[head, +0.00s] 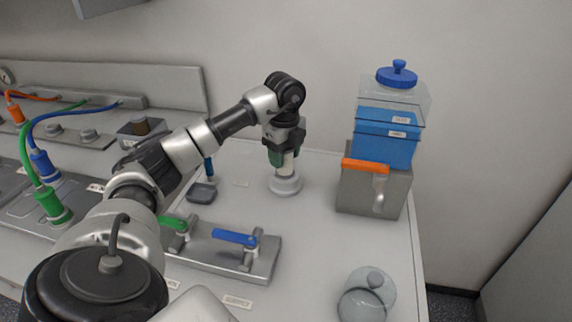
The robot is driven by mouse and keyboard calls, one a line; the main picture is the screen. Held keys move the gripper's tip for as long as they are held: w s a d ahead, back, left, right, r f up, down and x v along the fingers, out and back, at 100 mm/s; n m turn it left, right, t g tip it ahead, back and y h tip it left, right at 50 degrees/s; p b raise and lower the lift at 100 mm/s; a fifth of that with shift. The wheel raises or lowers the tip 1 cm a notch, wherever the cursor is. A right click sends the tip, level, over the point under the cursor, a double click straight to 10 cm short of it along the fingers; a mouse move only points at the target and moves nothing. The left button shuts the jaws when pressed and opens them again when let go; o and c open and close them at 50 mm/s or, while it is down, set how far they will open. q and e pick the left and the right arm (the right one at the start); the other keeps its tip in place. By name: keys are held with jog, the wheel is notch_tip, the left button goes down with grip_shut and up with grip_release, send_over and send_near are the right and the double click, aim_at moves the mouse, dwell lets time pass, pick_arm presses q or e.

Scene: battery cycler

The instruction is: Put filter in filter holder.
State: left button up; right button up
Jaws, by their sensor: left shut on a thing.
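My left gripper (284,160) reaches down over the middle of the bench, its green-padded fingers shut on a pale cylindrical piece that looks like the filter (287,168). The fingers hide much of this piece. Directly below it is a round white base (285,186) on the bench, which may be the filter holder. The piece looks upright and in line with the base. I cannot tell whether it is seated in the base or just above it. My right gripper is not in view.
A grey block with an orange handle (366,166) stands at the right, carrying a blue box (385,145) and a clear blue-lidded container (397,77). Blue and green valve levers (235,237) sit in front. A clear glass piece (367,300) lies at front right. Bench between is free.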

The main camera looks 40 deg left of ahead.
pick_arm(q)
jog(key=w+a+f, duration=0.3)
jog(key=shift+w+a+f, duration=0.1)
jog(key=shift+w, duration=0.2)
notch_tip(320, 180, down, 3)
jog(key=shift+f, duration=0.35)
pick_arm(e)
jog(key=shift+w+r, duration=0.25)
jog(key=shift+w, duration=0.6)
pick_arm(q)
jog(key=o, duration=0.9)
jog(key=shift+f, duration=0.15)
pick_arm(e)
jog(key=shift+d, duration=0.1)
